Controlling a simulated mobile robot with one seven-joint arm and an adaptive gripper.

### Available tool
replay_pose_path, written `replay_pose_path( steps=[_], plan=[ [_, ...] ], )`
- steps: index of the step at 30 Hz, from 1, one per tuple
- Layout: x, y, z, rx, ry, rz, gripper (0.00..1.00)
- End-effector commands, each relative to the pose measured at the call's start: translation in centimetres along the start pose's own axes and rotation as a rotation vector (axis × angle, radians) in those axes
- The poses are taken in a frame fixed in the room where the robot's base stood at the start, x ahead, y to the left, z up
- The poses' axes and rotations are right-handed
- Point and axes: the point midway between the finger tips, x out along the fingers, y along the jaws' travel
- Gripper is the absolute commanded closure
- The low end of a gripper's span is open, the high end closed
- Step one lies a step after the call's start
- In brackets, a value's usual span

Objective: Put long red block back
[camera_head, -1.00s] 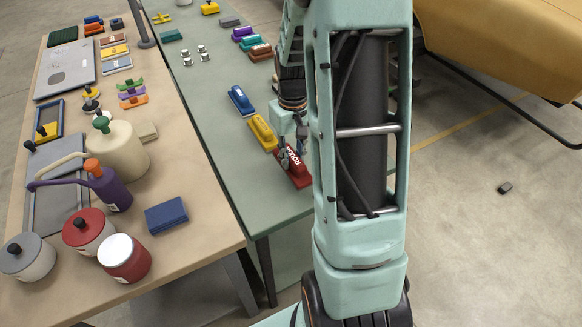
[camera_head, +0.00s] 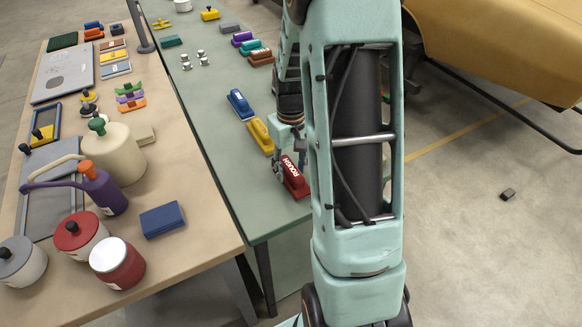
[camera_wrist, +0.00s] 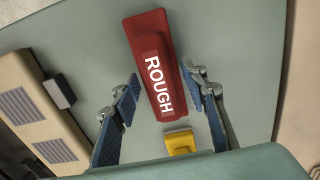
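The long red block (camera_head: 296,181), marked ROUGH, is on the green table near its front end. In the wrist view the red block (camera_wrist: 152,62) runs lengthwise between the fingers of my gripper (camera_wrist: 166,98). The two blue-padded fingers stand apart on either side, with a visible gap to the block on both sides.
A yellow block (camera_head: 260,135) and a blue block (camera_head: 240,104) lie in line behind the red one. A beige table (camera_head: 190,250) with jars, a kettle and a dark blue box (camera_head: 162,219) stands to the left. The green table's (camera_head: 255,205) front left part is clear.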

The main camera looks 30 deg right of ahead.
Motion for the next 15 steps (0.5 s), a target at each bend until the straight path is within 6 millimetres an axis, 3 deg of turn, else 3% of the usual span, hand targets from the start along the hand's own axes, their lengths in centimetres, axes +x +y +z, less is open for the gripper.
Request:
replay_pose_path(
  steps=[8,11,15],
  plan=[
    [-0.4,0.0,0.0,0.000,0.000,0.000,0.60],
    [-1.5,0.0,-0.1,0.000,0.003,0.001,0.60],
    [-4.4,0.1,-0.2,0.000,0.006,0.002,0.60]
  ],
)
